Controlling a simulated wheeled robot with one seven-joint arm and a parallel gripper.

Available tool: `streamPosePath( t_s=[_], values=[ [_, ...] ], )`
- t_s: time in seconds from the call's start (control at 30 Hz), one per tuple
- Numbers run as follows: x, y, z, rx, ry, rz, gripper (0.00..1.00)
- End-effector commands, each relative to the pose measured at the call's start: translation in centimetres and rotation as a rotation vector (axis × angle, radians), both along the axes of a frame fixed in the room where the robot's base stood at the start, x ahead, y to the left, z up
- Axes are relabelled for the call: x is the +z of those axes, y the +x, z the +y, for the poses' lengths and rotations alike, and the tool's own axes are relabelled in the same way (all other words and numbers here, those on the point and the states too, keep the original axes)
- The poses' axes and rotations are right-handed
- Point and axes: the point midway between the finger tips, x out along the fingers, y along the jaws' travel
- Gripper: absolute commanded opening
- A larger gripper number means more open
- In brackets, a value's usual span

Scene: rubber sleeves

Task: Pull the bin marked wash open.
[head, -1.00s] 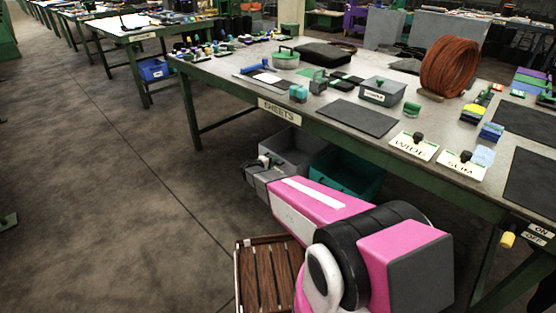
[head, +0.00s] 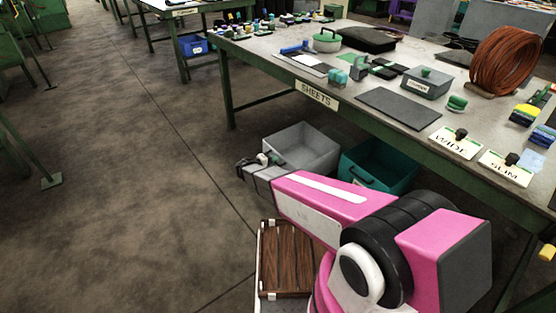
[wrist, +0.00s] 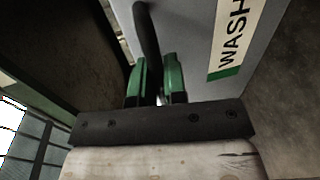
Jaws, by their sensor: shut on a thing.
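The bin marked WASH is the grey bin (head: 318,163) on the floor at the near edge of the SHEETS table in the head view. Its grey wall (wrist: 190,55) and WASH label (wrist: 233,42) fill the upper right of the wrist view. My gripper (wrist: 158,76) has its green fingers shut around the bin's dark handle (wrist: 148,35). In the head view my gripper (head: 262,160) is at the bin's front left side, and my arm partly hides the bin's lower part. The bin stands out from under the tabletop and looks empty.
A teal bin (head: 395,178) with a handle stands right of the grey bin, under the table (head: 400,132). A brown slatted crate (head: 288,255) is close to my base. The floor (head: 130,170) to the left is open.

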Motion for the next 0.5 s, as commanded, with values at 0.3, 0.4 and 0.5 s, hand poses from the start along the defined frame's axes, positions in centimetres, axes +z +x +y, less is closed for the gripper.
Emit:
streamPosePath(
  t_s=[0.3,0.4,0.5],
  values=[
    [-0.02,-0.02,0.04,-0.001,0.001,0.001,0.00],
    [-0.02,0.00,0.04,-0.001,0.001,0.001,0.37],
    [-0.01,0.00,0.04,0.000,0.001,0.001,0.37]
  ],
)
